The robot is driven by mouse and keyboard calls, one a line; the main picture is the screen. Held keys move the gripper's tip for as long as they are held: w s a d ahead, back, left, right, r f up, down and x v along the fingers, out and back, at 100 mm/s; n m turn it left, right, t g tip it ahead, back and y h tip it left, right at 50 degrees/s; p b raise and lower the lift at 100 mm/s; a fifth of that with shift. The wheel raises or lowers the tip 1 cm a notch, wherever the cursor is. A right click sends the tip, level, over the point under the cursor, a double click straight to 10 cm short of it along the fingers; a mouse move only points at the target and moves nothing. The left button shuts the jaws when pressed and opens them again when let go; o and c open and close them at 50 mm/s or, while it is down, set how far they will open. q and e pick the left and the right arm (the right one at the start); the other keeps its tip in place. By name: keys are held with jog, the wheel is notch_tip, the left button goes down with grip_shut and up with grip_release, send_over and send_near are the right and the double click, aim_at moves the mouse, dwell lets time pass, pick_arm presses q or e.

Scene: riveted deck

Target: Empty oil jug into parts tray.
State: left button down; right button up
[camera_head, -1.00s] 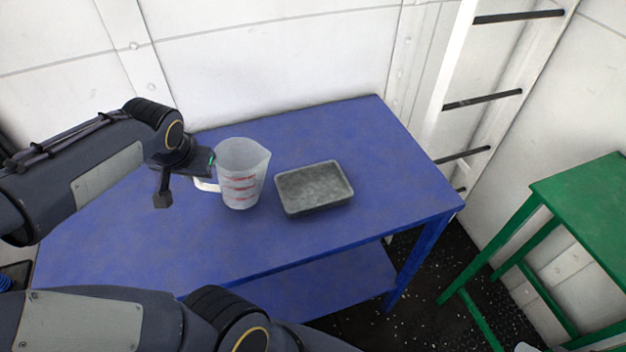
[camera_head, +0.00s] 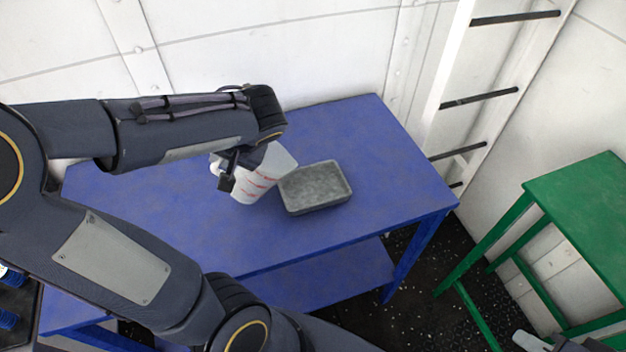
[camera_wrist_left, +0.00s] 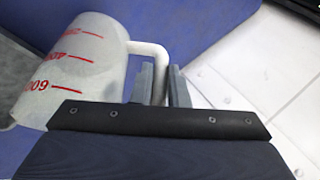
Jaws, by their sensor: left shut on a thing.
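The oil jug is a translucent white measuring jug (camera_head: 262,177) with red markings. It is tilted to the right in the head view, its rim close to the left edge of the tray. My left gripper (camera_head: 229,172) is shut on the jug's white handle; the jug (camera_wrist_left: 75,60) and the grip also show in the left wrist view. The parts tray (camera_head: 316,188) is a shallow grey rectangular tray lying flat on the table. The jug's contents and any stream cannot be made out. Part of what seems my right gripper (camera_head: 560,344) shows at the bottom right edge.
The blue table (camera_head: 385,160) has free room right of the tray and in front of it. A green stand (camera_head: 590,205) is at the right. A white ladder (camera_head: 465,95) leans behind, near the white walls.

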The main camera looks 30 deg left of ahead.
aim_at(241, 169)
pick_arm(q)
jog(key=shift+w+d+r+m+g+y+p, duration=0.35)
jog(key=shift+w+d+g+y, duration=0.2)
jog(key=shift+d+y, duration=0.3)
jog(key=shift+w+d+r+g+y+p, duration=0.2)
jog(key=shift+w+d+g+y+p, duration=0.15)
jog(key=shift+y, duration=0.3)
jog(key=shift+w+d+m+g+y, duration=0.35)
jog(key=shift+w+d+y, duration=0.2)
jog(key=shift+d+y, duration=0.2)
dwell(0.3)
jog(key=shift+w+d+r+g+y+p, duration=0.35)
jog(key=shift+w+d+r+y+p, duration=0.2)
jog(key=shift+d+y+p, duration=0.15)
dwell(0.9)
jog(key=shift+m+g+y, duration=0.5)
jog(key=shift+y, duration=0.45)
jog(key=shift+w+d+r, duration=0.25)
jog(key=shift+w+d, duration=0.2)
jog(key=shift+d, duration=0.15)
jog(key=shift+w+d+r, duration=0.25)
jog(key=shift+w+d, duration=0.15)
jog(key=shift+d, duration=0.2)
jog(key=shift+w+d+r, duration=0.25)
jog(key=shift+w+d, duration=0.2)
jog(key=shift+d, duration=0.15)
dwell(0.3)
